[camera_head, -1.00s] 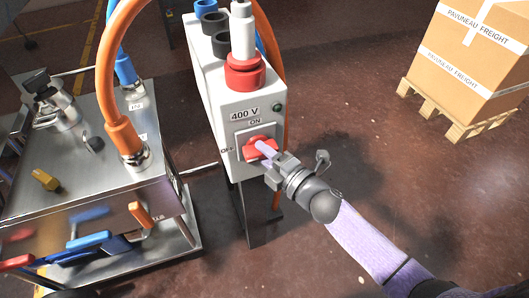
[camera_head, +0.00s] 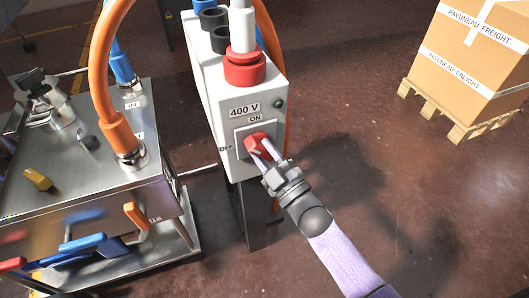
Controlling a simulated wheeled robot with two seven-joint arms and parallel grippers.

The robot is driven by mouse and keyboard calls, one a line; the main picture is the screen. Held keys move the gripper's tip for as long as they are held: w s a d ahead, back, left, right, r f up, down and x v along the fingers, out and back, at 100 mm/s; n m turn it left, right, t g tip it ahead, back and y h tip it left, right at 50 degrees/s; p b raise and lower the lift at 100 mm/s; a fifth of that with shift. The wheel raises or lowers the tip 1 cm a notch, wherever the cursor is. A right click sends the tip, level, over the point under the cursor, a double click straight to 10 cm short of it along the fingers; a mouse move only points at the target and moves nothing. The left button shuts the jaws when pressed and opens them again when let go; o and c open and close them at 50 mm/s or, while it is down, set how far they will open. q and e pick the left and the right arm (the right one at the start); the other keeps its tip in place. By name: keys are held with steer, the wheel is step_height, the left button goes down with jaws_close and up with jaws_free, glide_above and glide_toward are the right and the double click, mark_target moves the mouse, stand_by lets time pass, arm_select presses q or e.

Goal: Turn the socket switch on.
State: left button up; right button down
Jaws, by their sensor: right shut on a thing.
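The socket switch is a red rotary knob (camera_head: 256,143) on the front of a pale grey box (camera_head: 223,110) marked "400 V". The "ON" label (camera_head: 256,118) is above the knob and the "OFF" label (camera_head: 225,148) is to its left. My right gripper (camera_head: 262,150) comes from the lower right with its fingers shut on the knob. The fingers hide part of the knob, and its handle looks tilted rather than flat. A dark round lamp (camera_head: 278,103) sits at the box's upper right. My left gripper is not in view.
A red socket with a white plug (camera_head: 244,68) stands on top of the box. A carton on a pallet (camera_head: 465,115) is at back right. The floor at right is clear.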

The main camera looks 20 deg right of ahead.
steer(key=m+t+h, duration=0.1)
steer(key=m, duration=0.2)
steer(key=m+h, duration=0.2)
steer(key=m, duration=0.2)
steer(key=shift+a+f+t+h, duration=0.1)
steer(key=shift+a+t+h, duration=0.05)
steer(key=shift+t+h, duration=0.2)
steer(key=m+h, duration=0.1)
steer(key=m, duration=0.2)
steer(key=shift+t, duration=0.25)
steer(key=shift+m+h, duration=0.55)
steer(key=shift+m, duration=0.55)
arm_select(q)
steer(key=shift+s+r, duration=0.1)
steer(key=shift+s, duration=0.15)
arm_select(e)
steer(key=shift+c, duration=2)
jaws_free()
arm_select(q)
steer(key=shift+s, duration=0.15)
arm_select(e)
steer(key=shift+s, duration=0.15)
